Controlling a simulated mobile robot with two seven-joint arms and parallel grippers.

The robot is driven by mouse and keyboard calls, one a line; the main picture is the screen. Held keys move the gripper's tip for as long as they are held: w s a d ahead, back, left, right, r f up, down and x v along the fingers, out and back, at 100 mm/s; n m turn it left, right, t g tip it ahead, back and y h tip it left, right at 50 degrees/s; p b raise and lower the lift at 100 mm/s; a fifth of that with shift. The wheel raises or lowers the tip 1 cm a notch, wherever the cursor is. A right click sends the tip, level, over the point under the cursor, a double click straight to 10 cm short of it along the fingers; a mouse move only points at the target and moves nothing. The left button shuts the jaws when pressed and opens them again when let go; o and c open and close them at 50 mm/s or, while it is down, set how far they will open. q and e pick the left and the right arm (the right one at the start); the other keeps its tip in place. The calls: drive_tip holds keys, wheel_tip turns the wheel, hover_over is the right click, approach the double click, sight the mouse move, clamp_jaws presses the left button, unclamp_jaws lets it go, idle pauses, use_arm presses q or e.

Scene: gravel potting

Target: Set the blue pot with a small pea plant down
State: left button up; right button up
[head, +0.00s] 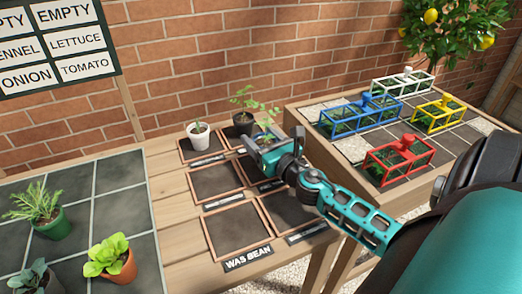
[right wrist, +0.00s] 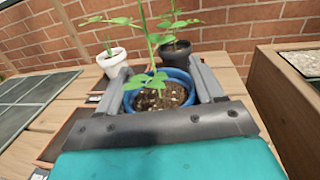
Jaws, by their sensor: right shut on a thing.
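My right gripper (head: 264,152) is shut on the blue pot (right wrist: 181,75), with one finger on either side of it. The pot is upright, with brown speckled soil and a small green pea plant (right wrist: 152,62). In the head view the gripper mostly hides the pot, over the right column of framed squares near the middle row. I cannot tell whether its base touches the square. A white pot (head: 199,136) with a seedling and a black pot (head: 242,123) with a taller plant stand in the back squares. My left gripper is not in view.
The middle left square (head: 216,181) and front left square (head: 236,230), labelled "WAS BEAN", are empty. Potted plants stand on the dark tiled area at left. Wire cages (head: 400,155) cover plants on the right bench. A label board (head: 55,45) stands at back left.

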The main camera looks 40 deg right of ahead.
wheel_tip(320, 180, down, 2)
drive_tip(key=shift+f+b, duration=0.1)
drive_tip(key=shift+b, duration=0.3)
drive_tip(key=shift+f, duration=0.15)
drive_tip(key=o, duration=1.1)
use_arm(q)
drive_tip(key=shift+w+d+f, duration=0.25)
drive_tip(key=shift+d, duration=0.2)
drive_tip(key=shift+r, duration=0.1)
